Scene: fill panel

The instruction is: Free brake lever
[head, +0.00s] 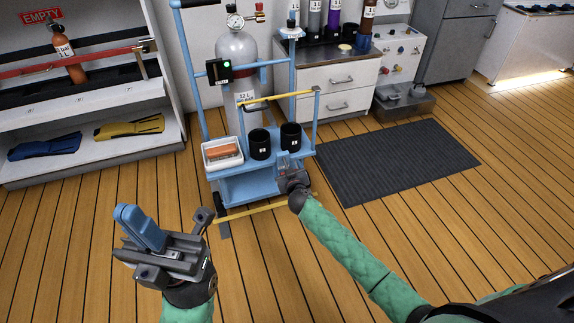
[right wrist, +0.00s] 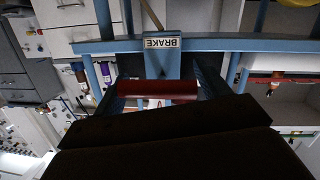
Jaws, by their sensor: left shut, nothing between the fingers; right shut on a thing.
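The blue trolley (head: 240,187) stands ahead with its front toward me. In the right wrist view a blue plate marked BRAKE (right wrist: 162,43) shows upside down on the trolley's bar, and the red brake lever (right wrist: 157,88) lies crosswise just below it. My right gripper (head: 286,170) is at the trolley's front right corner, shut on the brake lever. In the head view the gripper largely hides the lever. My left gripper (head: 150,238) is shut and empty, in the air over the floor, left of and nearer than the trolley.
The trolley carries a grey gas cylinder (head: 237,60), two black cups (head: 260,144) and a white tray (head: 222,153). A yellow bar (head: 250,211) runs low across its front. Shelves (head: 90,160) stand left, drawers (head: 325,90) behind. A dark mat (head: 395,160) lies right on open floor.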

